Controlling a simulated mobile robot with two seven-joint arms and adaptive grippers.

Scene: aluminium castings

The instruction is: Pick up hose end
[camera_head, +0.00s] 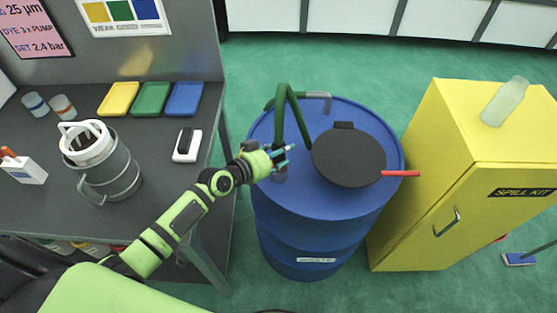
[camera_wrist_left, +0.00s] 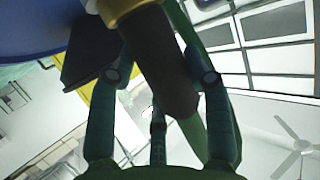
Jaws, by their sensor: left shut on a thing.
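A green hose (camera_head: 281,108) arches above the blue drum (camera_head: 325,226). Its dark hose end (camera_head: 279,174) hangs over the left part of the drum's top, mostly hidden by my left gripper (camera_head: 283,157). In the left wrist view my left gripper (camera_wrist_left: 158,78) has one finger on each side of the dark hose end (camera_wrist_left: 165,65) and is shut on it. A brass-coloured fitting (camera_wrist_left: 118,10) shows at its tip. I cannot tell whether the tip touches the drum. My right gripper is in neither view.
A round black lid (camera_head: 348,156) with a red handle (camera_head: 400,173) lies on the drum, right of the hose. A yellow cabinet (camera_head: 430,190) bearing a bottle (camera_head: 505,101) stands right. A bench (camera_head: 160,225) with a grey canister (camera_head: 118,175) and coloured trays (camera_head: 151,98) is left.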

